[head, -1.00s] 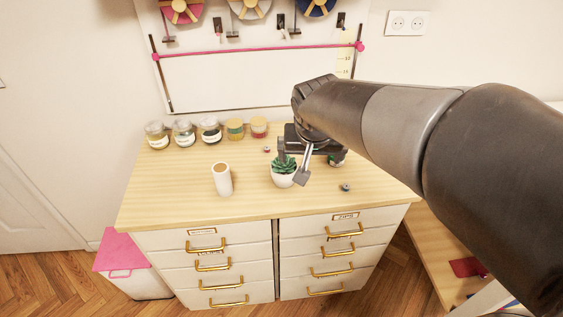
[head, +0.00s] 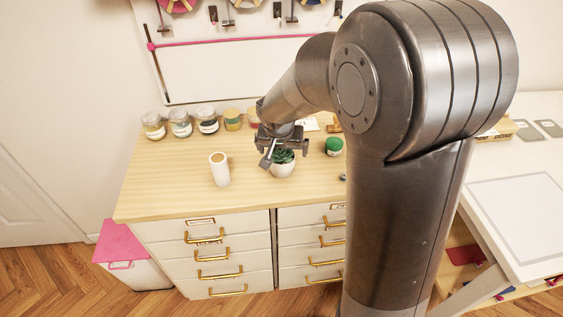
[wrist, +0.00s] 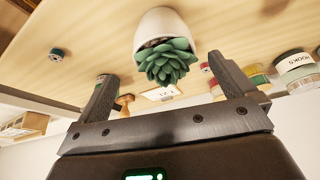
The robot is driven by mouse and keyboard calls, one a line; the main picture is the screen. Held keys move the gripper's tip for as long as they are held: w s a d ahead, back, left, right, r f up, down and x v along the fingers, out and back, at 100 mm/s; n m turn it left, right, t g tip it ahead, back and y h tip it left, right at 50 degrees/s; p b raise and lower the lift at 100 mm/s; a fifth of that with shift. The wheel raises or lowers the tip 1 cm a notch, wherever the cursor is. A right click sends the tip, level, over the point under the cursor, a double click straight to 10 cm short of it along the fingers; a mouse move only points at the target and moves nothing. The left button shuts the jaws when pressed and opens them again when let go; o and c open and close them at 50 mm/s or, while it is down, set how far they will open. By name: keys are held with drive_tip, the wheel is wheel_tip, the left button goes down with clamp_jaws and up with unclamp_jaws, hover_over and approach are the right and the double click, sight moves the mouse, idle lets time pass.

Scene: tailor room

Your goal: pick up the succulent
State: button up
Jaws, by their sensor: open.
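The succulent (head: 283,164) is a green rosette in a white pot, standing upright on the wooden cabinet top (head: 158,190). In the wrist view the succulent (wrist: 165,55) shows at the top middle, its leaves pointing toward my gripper. My gripper (head: 283,148) is just behind and above the succulent in the head view, partly overlapping it. In the wrist view my gripper's two fingers (wrist: 168,88) are spread wide with nothing between them. The plant lies beyond the fingertips, roughly centred between them.
A white cylinder (head: 220,170) stands left of the plant. Several jars (head: 180,123) line the back edge. A green-lidded jar (head: 334,146) stands to the right. A small spool (wrist: 57,54) lies near. The front left of the top is clear.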

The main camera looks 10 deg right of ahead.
drive_tip(key=shift+a+x, duration=0.15)
drive_tip(key=shift+x, duration=1.2)
drive_tip(key=shift+a+x, duration=0.15)
drive_tip(key=shift+x, duration=1.2)
drive_tip(key=shift+c, duration=0.6)
drive_tip(key=c, duration=1.2)
drive_tip(key=shift+o, duration=0.2)
drive_tip(key=shift+r, duration=0.1)
